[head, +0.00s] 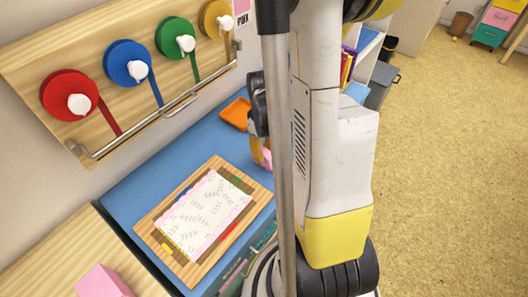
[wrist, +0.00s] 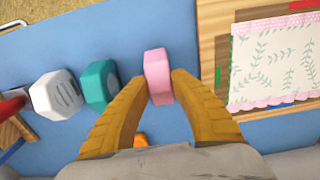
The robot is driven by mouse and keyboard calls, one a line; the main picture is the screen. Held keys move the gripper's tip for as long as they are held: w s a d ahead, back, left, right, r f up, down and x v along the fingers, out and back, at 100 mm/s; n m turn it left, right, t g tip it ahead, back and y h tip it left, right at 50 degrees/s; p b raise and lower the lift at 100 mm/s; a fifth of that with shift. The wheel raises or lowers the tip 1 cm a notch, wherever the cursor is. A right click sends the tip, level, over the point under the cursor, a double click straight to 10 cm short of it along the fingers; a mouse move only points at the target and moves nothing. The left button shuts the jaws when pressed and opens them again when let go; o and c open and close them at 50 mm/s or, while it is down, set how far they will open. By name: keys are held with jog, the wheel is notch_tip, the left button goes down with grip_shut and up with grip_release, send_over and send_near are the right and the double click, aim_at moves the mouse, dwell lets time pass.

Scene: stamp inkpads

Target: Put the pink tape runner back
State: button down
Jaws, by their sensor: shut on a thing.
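The pink tape runner (wrist: 158,72) is a small chunky block between my fingertips in the wrist view. My gripper (wrist: 159,88) is shut on it, one yellow finger against each side. In the head view my gripper (head: 262,152) is mostly behind my own arm, and only a bit of the pink runner (head: 267,159) shows below it. The runner is over the blue tabletop (head: 128,192); I cannot tell whether it touches it. In the wrist view a teal one (wrist: 100,85) and a white one (wrist: 56,95) stand in a row to its left.
A wooden board (head: 150,232) with a patterned sheet (head: 205,212) lies on the blue table, right of the runner in the wrist view. An orange tray (head: 236,114) is at the back. A wall rack (head: 60,105) holds coloured ribbon spools. A pink block (head: 103,283) sits front left.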

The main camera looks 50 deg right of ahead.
aim_at(264, 150)
jog(key=c, duration=1.2)
grip_release()
jog(key=shift+f, duration=0.1)
notch_tip(264, 150, up, 12)
jog(key=p, duration=0.6)
jog(key=a+r+t, duration=0.2)
jog(key=a+r, duration=0.2)
jog(key=a, duration=0.3)
jog(key=a+r+t, duration=0.2)
jog(key=a+r, duration=0.3)
jog(key=a, duration=0.2)
jog(key=a+r+m+t, duration=0.1)
jog(key=a+r+t, duration=0.2)
jog(key=a, duration=0.4)
jog(key=shift+w+a+r, duration=0.3)
jog(key=shift+a+r, duration=0.05)
jog(key=shift+r, duration=0.35)
